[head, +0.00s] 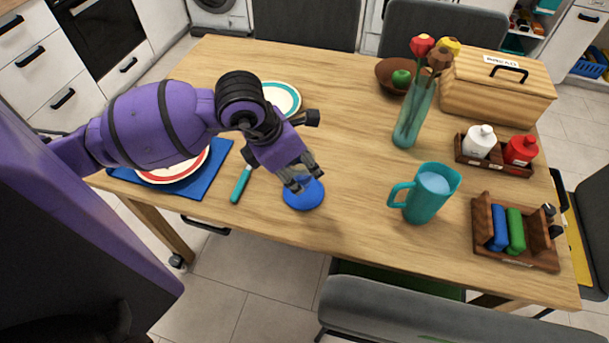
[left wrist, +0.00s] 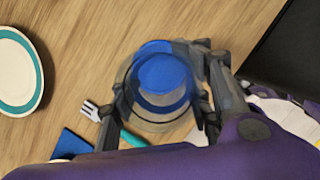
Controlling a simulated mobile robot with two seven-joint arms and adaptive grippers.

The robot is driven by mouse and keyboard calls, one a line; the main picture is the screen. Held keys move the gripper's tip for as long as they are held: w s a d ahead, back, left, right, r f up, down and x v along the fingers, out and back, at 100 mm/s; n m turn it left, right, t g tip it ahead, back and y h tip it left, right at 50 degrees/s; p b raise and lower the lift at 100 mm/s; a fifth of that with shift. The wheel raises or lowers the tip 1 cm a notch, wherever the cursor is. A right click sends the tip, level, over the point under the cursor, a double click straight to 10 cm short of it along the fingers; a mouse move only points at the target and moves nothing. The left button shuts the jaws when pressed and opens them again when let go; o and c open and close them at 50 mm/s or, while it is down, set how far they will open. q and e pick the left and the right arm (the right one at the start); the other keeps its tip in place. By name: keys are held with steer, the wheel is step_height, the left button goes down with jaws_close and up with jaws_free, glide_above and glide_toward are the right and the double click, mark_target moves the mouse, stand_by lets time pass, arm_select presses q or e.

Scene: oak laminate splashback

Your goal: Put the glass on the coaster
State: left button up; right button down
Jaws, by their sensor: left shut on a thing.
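The blue coaster (head: 304,195) lies on the table near its front edge. My left gripper (head: 299,181) is over its back part and points down. In the left wrist view the gripper (left wrist: 165,108) is shut on a clear glass (left wrist: 163,121), with a finger on each side. The blue coaster (left wrist: 163,73) shows through and behind the glass. I cannot tell whether the glass touches the coaster. In the head view the glass is hard to make out between the fingers. My right gripper is not in view.
A teal jug (head: 430,193) stands right of the coaster, and a vase of flowers (head: 413,115) behind it. A teal-handled fork (head: 241,185) and a blue mat (head: 215,182) with a plate lie left. Wooden caddies (head: 513,258) are at right. Table between coaster and jug is clear.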

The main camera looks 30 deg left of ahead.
mark_target(303, 177)
arm_select(q)
steer(key=shift+w+f, duration=1.05)
steer(key=shift+f, duration=1.65)
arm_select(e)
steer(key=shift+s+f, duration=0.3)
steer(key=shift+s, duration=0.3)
arm_select(q)
steer(key=shift+f, duration=0.1)
steer(key=o, duration=1.4)
steer(key=shift+s, duration=0.1)
steer(key=shift+c, duration=0.2)
